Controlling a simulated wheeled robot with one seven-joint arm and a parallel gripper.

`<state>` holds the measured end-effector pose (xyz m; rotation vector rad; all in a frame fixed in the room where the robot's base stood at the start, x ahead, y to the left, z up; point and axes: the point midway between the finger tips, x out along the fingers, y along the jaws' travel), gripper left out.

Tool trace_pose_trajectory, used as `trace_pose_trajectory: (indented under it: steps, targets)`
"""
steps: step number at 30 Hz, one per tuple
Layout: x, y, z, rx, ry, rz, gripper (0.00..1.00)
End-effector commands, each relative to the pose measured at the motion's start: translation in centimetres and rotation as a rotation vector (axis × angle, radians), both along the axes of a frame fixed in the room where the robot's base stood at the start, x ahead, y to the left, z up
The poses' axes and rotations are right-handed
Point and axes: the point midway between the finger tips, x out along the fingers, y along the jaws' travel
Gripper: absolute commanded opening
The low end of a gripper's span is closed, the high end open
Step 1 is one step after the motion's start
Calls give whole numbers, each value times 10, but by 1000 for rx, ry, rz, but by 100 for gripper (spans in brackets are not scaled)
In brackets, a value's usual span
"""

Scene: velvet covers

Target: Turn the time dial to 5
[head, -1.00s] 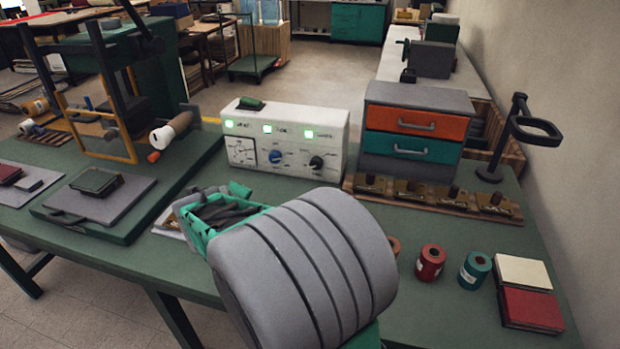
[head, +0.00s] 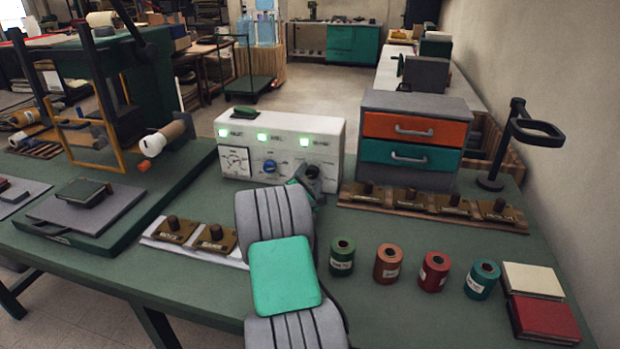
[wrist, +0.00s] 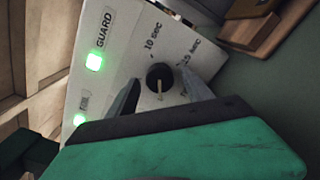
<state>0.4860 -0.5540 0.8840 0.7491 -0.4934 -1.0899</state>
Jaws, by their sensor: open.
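The time dial (wrist: 160,77) is a small black knob on a white control box (head: 230,165). In the wrist view its pale pointer line points down the picture. The marks "10 sec" and "15 sec" are above and right of it; another mark at lower right is partly covered by a finger. My gripper (wrist: 161,80) is open, with one finger on each side of the dial; I cannot tell whether either touches it. In the head view my gripper (head: 310,178) is at the box's lower right and hides the dial.
The box also has a blue knob (head: 270,166), a gauge (head: 235,161) and green lights. A drawer unit (head: 410,140) and a wooden rack (head: 430,207) stand close to its right. Several spools (head: 388,263) stand at the front right.

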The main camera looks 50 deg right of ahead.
Motion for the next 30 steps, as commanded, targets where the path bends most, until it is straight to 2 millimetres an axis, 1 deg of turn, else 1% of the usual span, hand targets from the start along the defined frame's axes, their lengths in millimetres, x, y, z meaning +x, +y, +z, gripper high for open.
trace_pose_trajectory:
  steps: [4,5,26,30]
  targets:
    - [0,0,0,0,0,0,59]
    - [0,0,0,0,0,0,58]
    - [0,1,0,1,-1,-1,0]
    - [0,1,0,1,-2,-1,0]
